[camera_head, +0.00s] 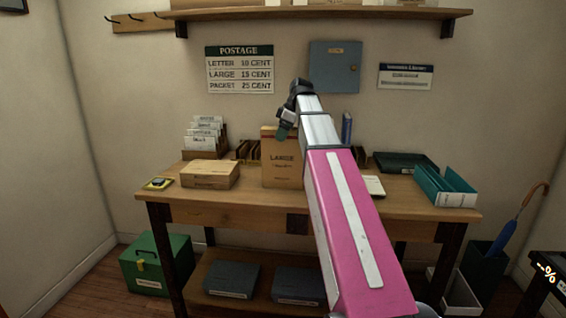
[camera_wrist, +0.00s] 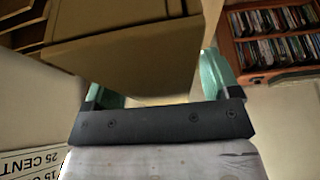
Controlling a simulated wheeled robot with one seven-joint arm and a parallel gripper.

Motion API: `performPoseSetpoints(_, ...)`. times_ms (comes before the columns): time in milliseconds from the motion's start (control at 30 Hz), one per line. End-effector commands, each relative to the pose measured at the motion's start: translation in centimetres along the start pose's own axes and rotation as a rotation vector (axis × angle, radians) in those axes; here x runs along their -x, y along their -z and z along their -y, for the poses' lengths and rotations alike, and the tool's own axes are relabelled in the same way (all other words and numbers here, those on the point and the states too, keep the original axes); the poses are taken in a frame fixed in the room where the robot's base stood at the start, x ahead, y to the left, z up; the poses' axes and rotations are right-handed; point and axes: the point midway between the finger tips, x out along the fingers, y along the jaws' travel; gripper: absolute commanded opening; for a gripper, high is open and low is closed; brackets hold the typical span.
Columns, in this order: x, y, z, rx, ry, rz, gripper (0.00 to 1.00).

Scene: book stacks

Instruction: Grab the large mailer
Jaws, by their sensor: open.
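The large mailer (camera_head: 282,172) is a tan, upright packet marked "LARGE", standing on the wooden desk near its middle. In the head view my gripper (camera_head: 284,131) is at the mailer's top edge, with its green fingers pointing down; my arm hides what is just to the right. In the wrist view a brown, flat-faced shape that looks like the mailer (camera_wrist: 135,65) fills the space between the two green fingers of my open gripper (camera_wrist: 160,80). I cannot tell whether either finger touches it.
On the desk (camera_head: 240,212) a cardboard box (camera_head: 210,174) lies left of the mailer, with a card rack (camera_head: 205,138) behind. A dark tray (camera_head: 405,162) and a teal file holder (camera_head: 446,186) stand at the right. A shelf (camera_head: 320,14) runs along the wall above.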

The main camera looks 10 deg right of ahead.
Motion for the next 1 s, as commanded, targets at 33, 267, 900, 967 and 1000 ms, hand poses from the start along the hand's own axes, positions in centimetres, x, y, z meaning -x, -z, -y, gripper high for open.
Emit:
performPoseSetpoints(33,0.0,-0.01,0.0,0.0,0.0,0.0,0.82)
performPoseSetpoints(267,-0.15,-0.09,0.01,0.0,0.0,0.0,0.82)
performPoseSetpoints(900,-0.43,-0.2,0.0,0.0,0.0,0.0,0.4)
performPoseSetpoints(967,-0.43,-0.2,0.0,0.0,0.0,0.0,0.2)
performPoseSetpoints(1000,-0.43,-0.2,0.0,0.0,0.0,0.0,0.15)
